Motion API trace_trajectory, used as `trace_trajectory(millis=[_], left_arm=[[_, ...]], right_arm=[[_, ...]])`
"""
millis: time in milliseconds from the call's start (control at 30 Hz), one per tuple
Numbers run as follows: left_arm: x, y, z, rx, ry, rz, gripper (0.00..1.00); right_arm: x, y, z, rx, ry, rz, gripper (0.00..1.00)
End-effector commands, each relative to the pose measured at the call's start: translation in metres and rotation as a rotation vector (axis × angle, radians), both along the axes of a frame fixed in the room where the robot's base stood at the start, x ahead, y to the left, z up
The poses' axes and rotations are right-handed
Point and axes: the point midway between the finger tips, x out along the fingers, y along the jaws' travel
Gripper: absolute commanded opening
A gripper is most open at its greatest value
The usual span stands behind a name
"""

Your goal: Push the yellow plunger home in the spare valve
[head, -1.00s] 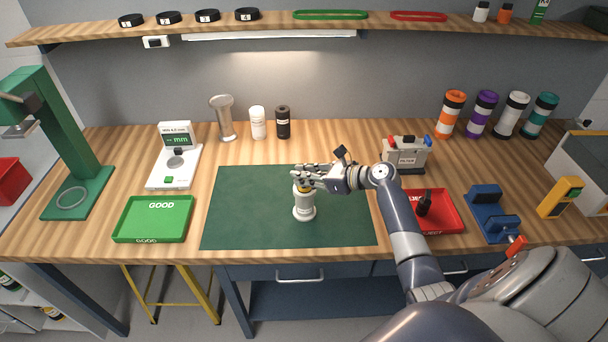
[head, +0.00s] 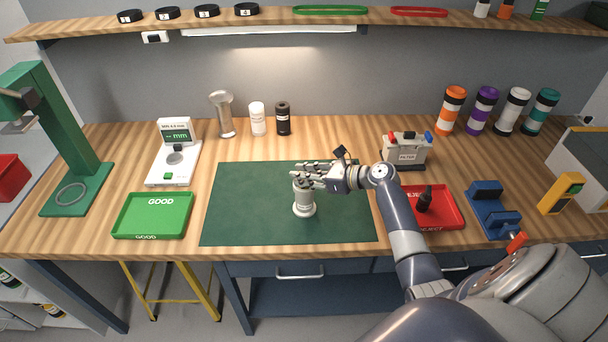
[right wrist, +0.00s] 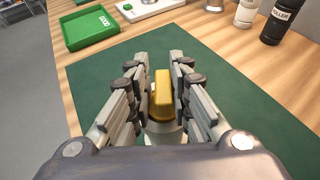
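The spare valve (head: 304,208), a pale grey cylinder, stands upright on the green mat (head: 245,225). Its yellow plunger (right wrist: 162,100) shows at the top in the right wrist view; in the head view my fingers mostly hide it. How deep the plunger sits is unclear. My left gripper is not in view.
A green GOOD tray (head: 153,216) lies left of the mat, a red REJECT tray (head: 447,208) with a dark item right of it. The mat around the valve is clear.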

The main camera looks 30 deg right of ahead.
Motion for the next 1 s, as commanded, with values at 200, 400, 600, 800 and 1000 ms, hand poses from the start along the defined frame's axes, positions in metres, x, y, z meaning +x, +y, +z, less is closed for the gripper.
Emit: trace_trajectory(millis=[200,400,600,800,1000], left_arm=[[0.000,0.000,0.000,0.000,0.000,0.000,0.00],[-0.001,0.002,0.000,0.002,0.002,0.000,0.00],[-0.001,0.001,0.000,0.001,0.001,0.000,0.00],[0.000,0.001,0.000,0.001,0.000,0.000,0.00],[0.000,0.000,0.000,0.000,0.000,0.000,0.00]], right_arm=[[0.000,0.000,-0.001,0.000,0.002,0.000,0.37],[-0.002,-0.002,0.000,-0.001,0.002,-0.001,0.37],[-0.025,-0.014,0.010,-0.003,0.003,-0.001,0.37],[-0.061,-0.033,0.026,-0.003,0.003,-0.001,0.37],[-0.087,-0.047,0.039,-0.001,0.003,-0.001,0.37]])
